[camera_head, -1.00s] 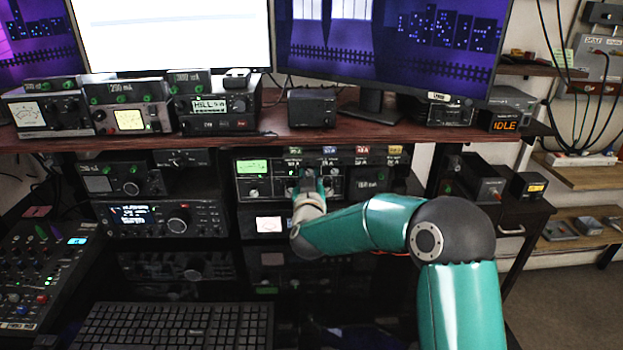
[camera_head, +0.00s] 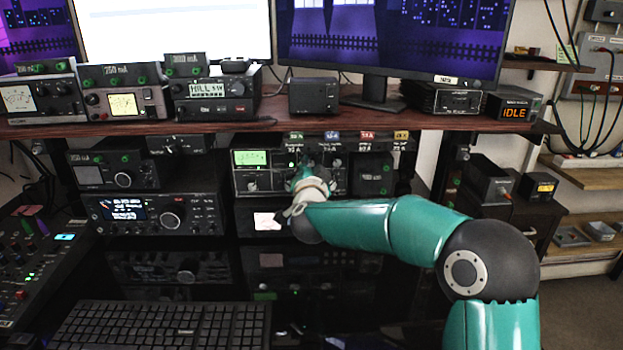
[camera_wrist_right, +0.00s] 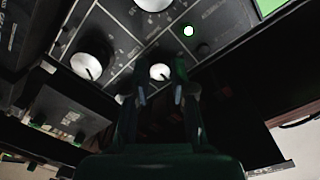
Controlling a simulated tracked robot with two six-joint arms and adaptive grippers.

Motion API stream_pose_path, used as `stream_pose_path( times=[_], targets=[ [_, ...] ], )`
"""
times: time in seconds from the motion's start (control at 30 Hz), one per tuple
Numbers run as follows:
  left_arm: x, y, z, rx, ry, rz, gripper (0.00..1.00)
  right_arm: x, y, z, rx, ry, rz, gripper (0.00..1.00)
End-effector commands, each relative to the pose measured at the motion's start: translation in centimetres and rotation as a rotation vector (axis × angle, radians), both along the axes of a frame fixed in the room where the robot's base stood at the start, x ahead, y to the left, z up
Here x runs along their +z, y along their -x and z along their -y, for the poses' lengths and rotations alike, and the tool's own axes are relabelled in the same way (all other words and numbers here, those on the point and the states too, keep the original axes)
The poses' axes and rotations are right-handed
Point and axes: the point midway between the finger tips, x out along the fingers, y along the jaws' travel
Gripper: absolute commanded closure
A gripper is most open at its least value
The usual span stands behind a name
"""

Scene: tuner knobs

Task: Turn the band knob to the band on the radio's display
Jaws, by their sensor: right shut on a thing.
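The radio (camera_head: 240,187) is a dark unit under the wooden shelf, with a lit green display (camera_head: 250,157) at its upper left. The display text is too small to read. My right gripper (camera_head: 303,168) is at the middle of the radio's front, and my own wrist hides part of the panel. In the right wrist view, my right gripper's fingers (camera_wrist_right: 160,95) are shut on a small white-faced knob (camera_wrist_right: 159,71). Its label cannot be read, so I cannot tell from print that it is the band knob. My left gripper is not in view.
Two larger white knobs (camera_wrist_right: 88,66) sit near the held knob in the wrist view. Other radio units (camera_head: 155,215) stand close to the left, and a small dark box (camera_head: 372,178) is just right. A keyboard (camera_head: 160,325) lies in front.

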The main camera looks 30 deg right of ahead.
Motion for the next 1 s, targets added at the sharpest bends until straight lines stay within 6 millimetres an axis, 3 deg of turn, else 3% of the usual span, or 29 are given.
stream_pose_path(
  times=[0.1, 1.0],
  targets=[
    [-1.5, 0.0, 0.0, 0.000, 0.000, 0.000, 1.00, -0.5, 0.1, 0.2, -0.006, -0.099, 0.060, 1.00],
    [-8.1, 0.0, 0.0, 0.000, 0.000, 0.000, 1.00, -0.6, 0.2, 0.5, -0.012, -0.821, 0.501, 1.00]
  ],
)
